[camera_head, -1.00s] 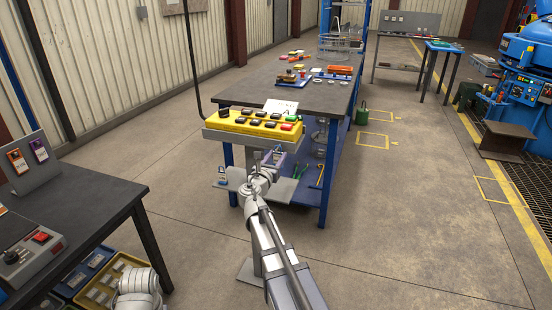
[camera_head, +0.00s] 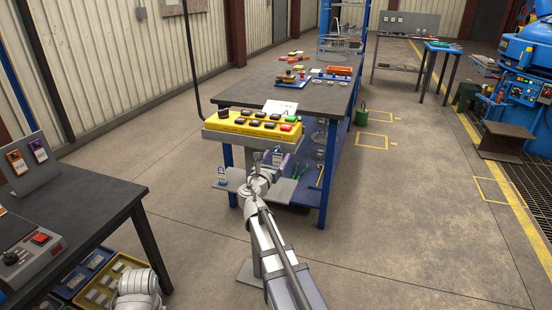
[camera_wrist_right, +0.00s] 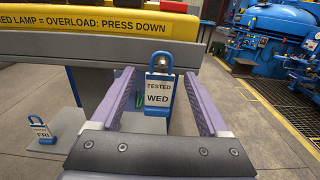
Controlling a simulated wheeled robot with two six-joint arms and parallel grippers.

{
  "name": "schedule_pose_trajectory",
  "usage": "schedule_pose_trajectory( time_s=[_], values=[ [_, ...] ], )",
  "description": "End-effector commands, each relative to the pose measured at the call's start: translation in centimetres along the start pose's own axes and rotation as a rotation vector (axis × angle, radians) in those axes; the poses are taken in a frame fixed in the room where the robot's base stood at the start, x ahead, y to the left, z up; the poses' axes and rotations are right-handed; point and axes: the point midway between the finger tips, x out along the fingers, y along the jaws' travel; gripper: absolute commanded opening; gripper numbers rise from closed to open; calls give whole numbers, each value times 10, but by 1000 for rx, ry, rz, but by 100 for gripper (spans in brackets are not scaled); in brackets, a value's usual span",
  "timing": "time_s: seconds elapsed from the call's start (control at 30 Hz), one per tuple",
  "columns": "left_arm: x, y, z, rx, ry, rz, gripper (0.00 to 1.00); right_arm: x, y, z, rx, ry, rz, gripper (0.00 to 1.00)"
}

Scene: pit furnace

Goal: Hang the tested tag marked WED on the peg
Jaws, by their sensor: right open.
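The tested tag marked WED (camera_wrist_right: 158,97), white with a blue frame and shackle, hangs upright in the right wrist view. A silvery round peg end (camera_wrist_right: 162,63) shows inside its shackle; the rest of the peg is hidden. My right gripper (camera_wrist_right: 160,78) is open, with one purple finger on each side of the tag and a gap to both. In the head view the WED tag (camera_head: 277,157) shows small beside my right gripper (camera_head: 271,167), below the yellow button box. My left gripper is out of view.
The yellow button box (camera_head: 252,123) overhangs close above. A tag marked FRI (camera_wrist_right: 40,131) is at the left over a grey plate (camera_wrist_right: 52,153); it also shows in the head view (camera_head: 221,174). Blue bench legs (camera_head: 325,185) stand behind.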

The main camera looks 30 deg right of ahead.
Motion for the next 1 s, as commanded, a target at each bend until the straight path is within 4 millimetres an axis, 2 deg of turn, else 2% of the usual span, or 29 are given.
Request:
schedule_pose_trajectory(
  time_s=[0.17, 0.4, 0.6, 1.0],
  values=[
    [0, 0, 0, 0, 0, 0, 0, -9, -1, 0, 0, 0, 1, 79],
    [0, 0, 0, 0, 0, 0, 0, -49, -1, 0, 0, 0, 3, 79],
    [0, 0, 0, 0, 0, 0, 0, -72, 0, 0, 0, 0, 2, 79],
    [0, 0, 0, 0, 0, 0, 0, -78, 0, 0, 0, 0, 0, 79]
  ],
)
